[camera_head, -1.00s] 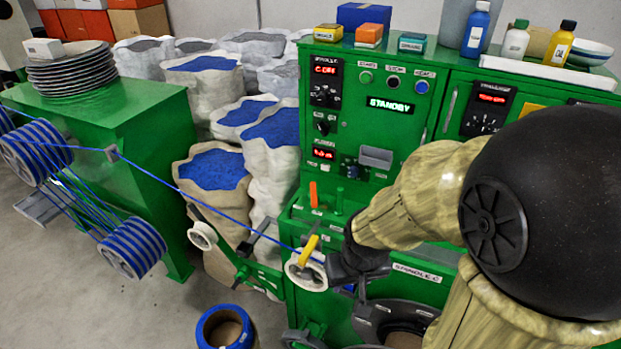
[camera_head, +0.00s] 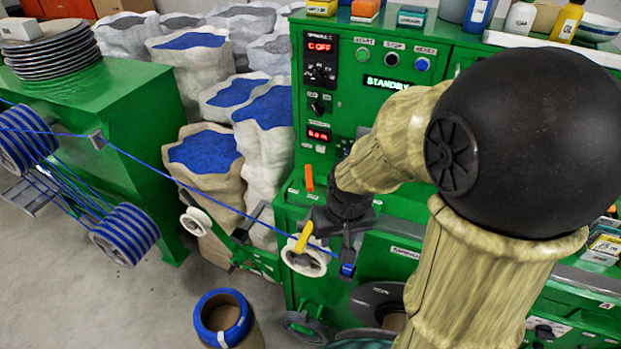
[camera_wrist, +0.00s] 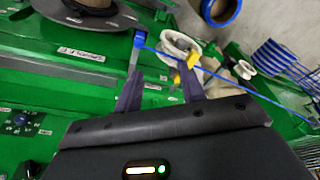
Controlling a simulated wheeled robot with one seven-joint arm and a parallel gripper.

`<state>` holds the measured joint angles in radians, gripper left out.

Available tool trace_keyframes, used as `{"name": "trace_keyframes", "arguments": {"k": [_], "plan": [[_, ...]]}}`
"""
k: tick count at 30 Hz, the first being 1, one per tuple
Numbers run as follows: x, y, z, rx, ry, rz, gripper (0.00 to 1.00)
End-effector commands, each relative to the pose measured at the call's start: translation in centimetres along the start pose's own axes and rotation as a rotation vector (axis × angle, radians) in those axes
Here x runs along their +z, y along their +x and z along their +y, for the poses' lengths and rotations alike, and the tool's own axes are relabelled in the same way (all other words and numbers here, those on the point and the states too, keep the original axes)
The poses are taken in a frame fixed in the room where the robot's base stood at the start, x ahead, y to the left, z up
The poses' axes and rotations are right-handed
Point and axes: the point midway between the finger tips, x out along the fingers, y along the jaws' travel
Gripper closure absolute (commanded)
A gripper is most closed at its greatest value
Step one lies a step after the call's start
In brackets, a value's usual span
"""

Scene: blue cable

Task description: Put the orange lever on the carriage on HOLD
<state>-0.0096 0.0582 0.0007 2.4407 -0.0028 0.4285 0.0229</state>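The orange lever (camera_head: 309,178) stands nearly upright on the green machine ledge, left of my forearm in the head view. I cannot make it out in the wrist view, and its labels are too small to read. A yellow lever (camera_head: 304,238) leans by a white guide wheel (camera_head: 304,258); it also shows in the wrist view (camera_wrist: 191,60). My gripper (camera_head: 338,236) is below and right of the orange lever, beside the yellow one. In the wrist view, the fingers (camera_wrist: 160,90) are apart with nothing held between them. I cannot tell which part is the carriage.
The blue cable (camera_head: 220,212) runs from the striped spools (camera_head: 125,232) to the guide wheel, close to my gripper. A green control cabinet (camera_head: 345,120) reading STANDBY rises behind. Sacks of blue pellets (camera_head: 205,175) stand left. A blue-rimmed drum (camera_head: 222,318) is on the floor.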

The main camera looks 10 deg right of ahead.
Motion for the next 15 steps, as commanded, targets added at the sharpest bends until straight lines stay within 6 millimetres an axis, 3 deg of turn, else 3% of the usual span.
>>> {"name": "trace_keyframes", "arguments": {"k": [6,15], "plan": [[-6.8,-0.3,0.1,0.0,0.03,-0.033,0.6],[-15.1,-0.6,0.2,0.002,0.064,-0.084,0.6]]}}
